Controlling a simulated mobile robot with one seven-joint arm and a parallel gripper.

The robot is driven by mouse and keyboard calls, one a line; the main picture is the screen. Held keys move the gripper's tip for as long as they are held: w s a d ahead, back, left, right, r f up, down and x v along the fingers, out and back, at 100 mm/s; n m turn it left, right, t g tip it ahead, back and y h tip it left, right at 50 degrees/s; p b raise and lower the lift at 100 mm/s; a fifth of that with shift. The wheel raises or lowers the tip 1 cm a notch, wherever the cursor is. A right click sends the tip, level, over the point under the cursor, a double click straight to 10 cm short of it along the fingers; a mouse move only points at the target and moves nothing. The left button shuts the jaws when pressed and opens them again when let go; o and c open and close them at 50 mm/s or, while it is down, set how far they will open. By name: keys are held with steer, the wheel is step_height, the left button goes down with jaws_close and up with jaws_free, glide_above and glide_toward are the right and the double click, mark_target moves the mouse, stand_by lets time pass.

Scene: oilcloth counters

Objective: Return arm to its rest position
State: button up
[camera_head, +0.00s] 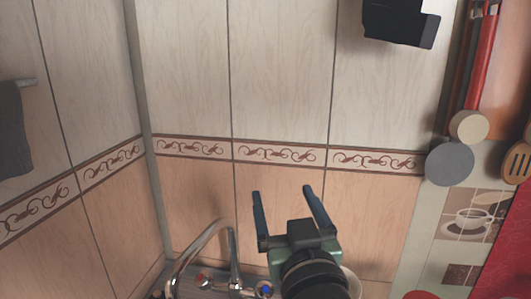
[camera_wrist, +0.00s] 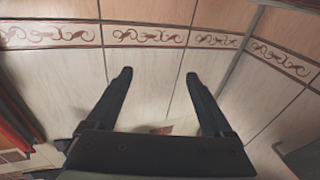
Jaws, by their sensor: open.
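My gripper (camera_head: 285,206) is at the lower middle of the head view, raised in front of the tiled wall and pointing up. Its two dark fingers are spread apart with nothing between them. In the wrist view my gripper (camera_wrist: 158,82) also shows open and empty, with wall tiles beyond the fingertips. The lower part of my arm runs out of the bottom of the head view.
A chrome faucet (camera_head: 208,238) stands just left of my gripper. A pale round rim (camera_head: 352,283) shows partly behind my arm. Utensils hang at the right, including a grey disc (camera_head: 450,162). A dark cloth (camera_head: 12,130) hangs at the left.

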steer(key=s+a+r+t+h+p, duration=0.1)
steer(key=s+r+t, duration=0.1)
steer(key=s+r, duration=0.3)
steer(key=s+a+r+m+t+h+p, duration=0.1)
steer(key=s+r, duration=0.4)
steer(key=r, duration=0.9)
steer(key=s+a+r+m+t+h+p, duration=0.1)
steer(key=s+r+t, duration=0.4)
steer(key=r, duration=0.5)
steer(key=shift+s+r+p, duration=0.25)
steer(key=shift+s+p, duration=0.05)
steer(key=shift+p, duration=0.35)
